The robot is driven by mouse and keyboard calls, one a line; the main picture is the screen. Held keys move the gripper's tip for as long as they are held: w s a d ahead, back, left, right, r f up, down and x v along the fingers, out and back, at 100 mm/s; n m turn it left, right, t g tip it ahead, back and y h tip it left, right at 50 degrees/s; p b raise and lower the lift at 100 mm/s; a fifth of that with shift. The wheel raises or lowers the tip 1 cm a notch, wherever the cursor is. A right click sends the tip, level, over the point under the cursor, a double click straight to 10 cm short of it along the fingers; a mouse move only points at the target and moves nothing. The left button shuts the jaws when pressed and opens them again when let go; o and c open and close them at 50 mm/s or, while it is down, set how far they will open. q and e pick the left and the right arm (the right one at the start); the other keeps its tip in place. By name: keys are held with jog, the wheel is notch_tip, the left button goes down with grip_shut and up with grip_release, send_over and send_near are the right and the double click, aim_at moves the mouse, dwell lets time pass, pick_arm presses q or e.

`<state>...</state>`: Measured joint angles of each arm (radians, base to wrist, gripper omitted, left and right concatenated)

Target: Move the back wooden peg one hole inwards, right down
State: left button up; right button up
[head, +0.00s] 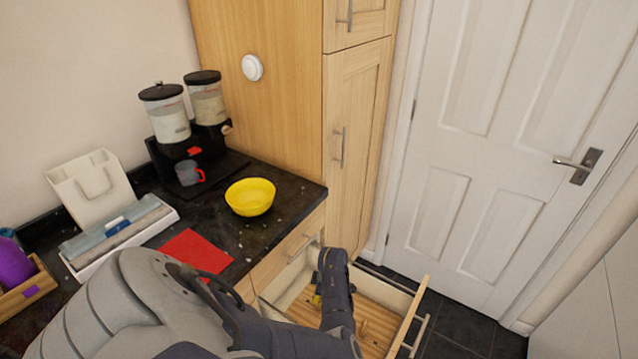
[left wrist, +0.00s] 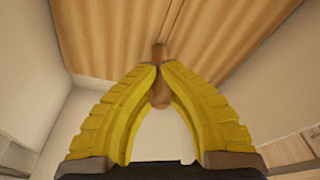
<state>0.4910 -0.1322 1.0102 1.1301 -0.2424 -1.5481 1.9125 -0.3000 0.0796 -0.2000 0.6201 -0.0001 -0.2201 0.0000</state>
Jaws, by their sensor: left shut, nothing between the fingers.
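My left gripper (head: 317,297) is down inside an open drawer (head: 415,312), mostly hidden behind my arm in the head view. In the left wrist view, its yellow fingers (left wrist: 158,66) are shut with their tips together. A wooden peg (left wrist: 160,50) shows right at the tips, and its rounded part (left wrist: 160,95) shows between the fingers' inner sides. The fingertips overlap the peg in the picture; I cannot tell whether they touch it. The slatted wooden board (left wrist: 105,38) lies beyond it. I cannot make out the holes or any other peg. My right gripper is out of view.
Pale drawer walls (left wrist: 40,85) stand close around the gripper. On the dark worktop above are a yellow bowl (head: 250,197), a red mat (head: 196,251), a grey mug (head: 187,172) and a dispenser (head: 165,112). A tall cupboard (head: 359,105) stands behind the drawer.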

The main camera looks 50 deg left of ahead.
pick_arm(q)
jog(key=o, duration=0.6)
jog(key=r, duration=0.4)
jog(key=w+d+r, duration=0.1)
jog(key=r, duration=0.3)
jog(key=d+r, duration=0.1)
jog(key=r, duration=0.2)
jog(key=shift+w+r, duration=0.2)
jog(key=shift+r, duration=0.2)
jog(key=shift+w+a, duration=0.1)
